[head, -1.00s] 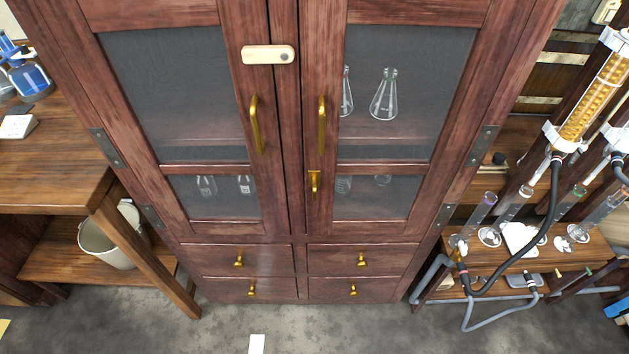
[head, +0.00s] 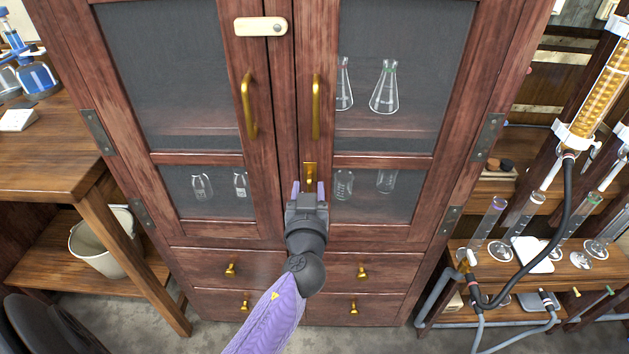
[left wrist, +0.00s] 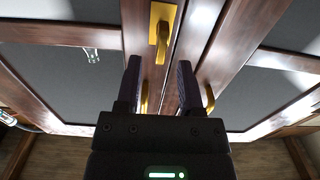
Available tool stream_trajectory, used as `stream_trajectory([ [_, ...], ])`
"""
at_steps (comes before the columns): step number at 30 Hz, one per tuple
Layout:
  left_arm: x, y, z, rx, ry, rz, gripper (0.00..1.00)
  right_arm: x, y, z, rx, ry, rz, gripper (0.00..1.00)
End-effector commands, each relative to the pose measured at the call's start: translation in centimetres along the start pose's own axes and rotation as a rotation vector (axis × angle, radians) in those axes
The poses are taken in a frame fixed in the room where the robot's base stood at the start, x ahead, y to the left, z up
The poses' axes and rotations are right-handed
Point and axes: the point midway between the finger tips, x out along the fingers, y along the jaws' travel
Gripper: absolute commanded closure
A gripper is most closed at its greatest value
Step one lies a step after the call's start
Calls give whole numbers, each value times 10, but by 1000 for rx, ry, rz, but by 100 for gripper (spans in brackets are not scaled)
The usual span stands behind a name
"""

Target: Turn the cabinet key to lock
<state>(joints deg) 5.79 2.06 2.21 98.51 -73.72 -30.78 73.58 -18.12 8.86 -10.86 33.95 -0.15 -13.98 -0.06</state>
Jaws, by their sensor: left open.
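The brass key in its lock plate (head: 310,172) is on the right door of the dark wooden cabinet (head: 285,130), below that door's handle. It also shows near the top of the left wrist view (left wrist: 163,30). My left gripper (head: 310,190) is open and empty in front of the cabinet, just below the key in the head view. Its two fingers show in the left wrist view (left wrist: 160,82), apart, with the key beyond and between their lines. I see no contact with the key. My right gripper is in neither view.
Two brass door handles (head: 249,105) (head: 316,107) stand out above the key. A pale latch bar (head: 260,27) crosses the doors at the top. Drawers with brass knobs (head: 361,271) lie below. Benches flank the cabinet, glassware (head: 490,220) on the right one.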

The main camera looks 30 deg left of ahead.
Motion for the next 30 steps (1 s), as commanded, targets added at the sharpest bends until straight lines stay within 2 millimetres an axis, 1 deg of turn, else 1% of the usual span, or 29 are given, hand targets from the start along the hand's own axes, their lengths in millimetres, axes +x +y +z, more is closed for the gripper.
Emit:
stream_trajectory([
  [1,10,0,0,1,1,-1,51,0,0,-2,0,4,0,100],
  [3,20,0,1,0,0,1,51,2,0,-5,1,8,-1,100],
  [6,29,0,1,0,-1,1,51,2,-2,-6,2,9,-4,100],
  [9,32,0,1,1,-2,1,51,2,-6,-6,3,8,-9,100],
  [15,32,0,1,1,-2,1,51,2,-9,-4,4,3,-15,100],
  [17,32,0,1,1,-2,1,64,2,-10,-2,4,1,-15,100],
  [18,32,0,1,1,-3,1,73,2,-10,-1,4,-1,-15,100],
  [22,32,0,1,1,-3,1,100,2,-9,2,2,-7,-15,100],
  [30,32,0,1,1,-3,1,100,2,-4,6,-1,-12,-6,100],
])
